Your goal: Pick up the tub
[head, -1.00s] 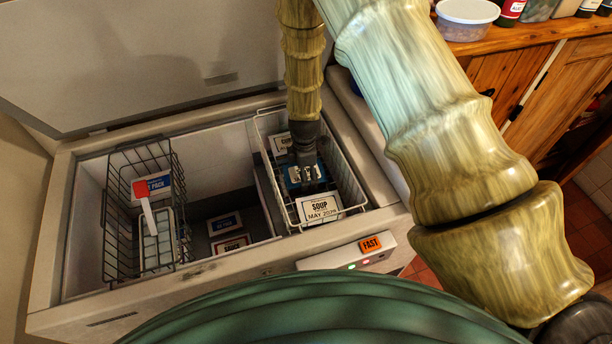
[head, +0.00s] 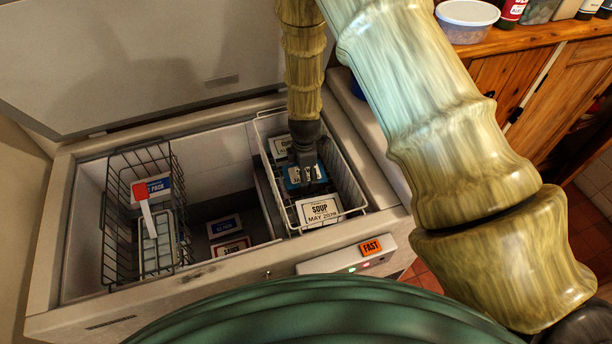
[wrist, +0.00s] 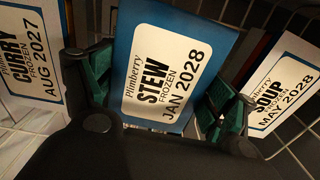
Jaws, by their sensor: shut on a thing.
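The stew tub (head: 292,174) has a blue lid and a white label reading "STEW FROZEN JAN 2028". It sits in the white wire basket (head: 350,180) at the right of the open chest freezer. In the wrist view, the stew tub (wrist: 172,62) fills the middle, with a green-padded finger on each side. My gripper (head: 307,178) reaches down into the basket and is shut on this tub. A soup tub (head: 319,211) lies on the near side. A curry tub (head: 279,146) is on the far side. The stew tub's lower sides are hidden.
The basket's wire walls surround the tubs closely. Boxes lie on the freezer floor between. The raised lid (head: 140,60) stands behind.

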